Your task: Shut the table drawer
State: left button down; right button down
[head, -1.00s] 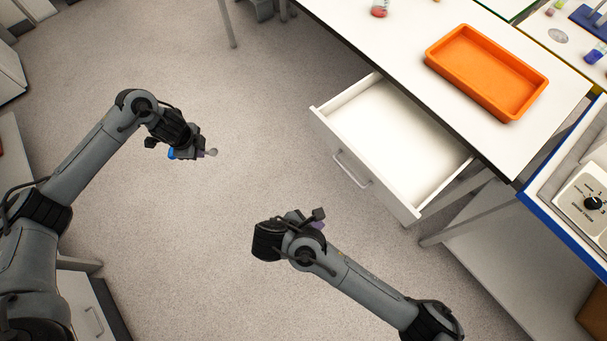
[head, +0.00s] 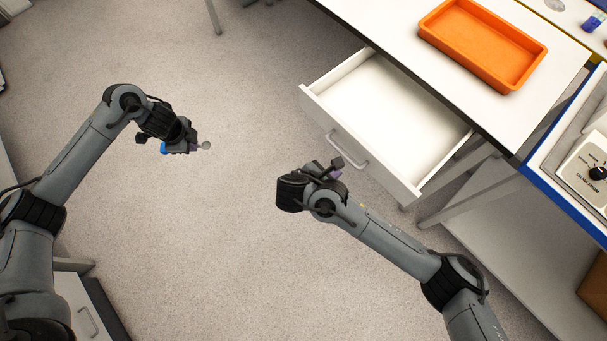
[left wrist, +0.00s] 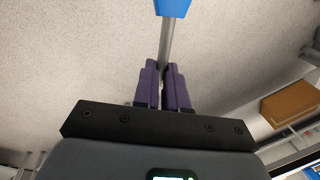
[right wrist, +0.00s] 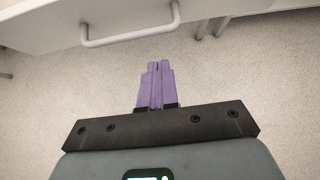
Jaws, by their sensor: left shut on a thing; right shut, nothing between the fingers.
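The white table drawer (head: 385,105) is pulled out from under the white table and looks empty. Its front panel bears a bar handle (head: 347,150). In the right wrist view the drawer front (right wrist: 45,18) and handle (right wrist: 130,36) show ahead of the fingers. My right gripper (head: 337,172) is shut and empty, just in front of the drawer front and apart from it; its purple fingers show together in the right wrist view (right wrist: 156,66). My left gripper (head: 192,148) is away to the left, shut on a thin grey-shafted tool (left wrist: 166,42) with a blue part (left wrist: 173,7).
An orange tray (head: 440,38) stands on the table (head: 400,25). A blue-edged bench with a dial device (head: 590,175) is at the right. Table legs and a low shelf (head: 500,230) lie below. The floor between my arms is clear.

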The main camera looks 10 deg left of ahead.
pick_arm(q)
jog(key=shift+f, duration=0.45)
pick_arm(e)
jog(key=shift+w+d+f, duration=0.25)
jog(key=shift+w+d, duration=0.2)
jog(key=shift+w, duration=0.15)
jog(key=shift+w+d+f, duration=0.25)
jog(key=shift+w+d, duration=0.2)
jog(key=shift+w, duration=0.2)
jog(key=shift+w+d+f, duration=0.25)
jog(key=shift+w+d, duration=0.2)
jog(key=shift+w, duration=0.15)
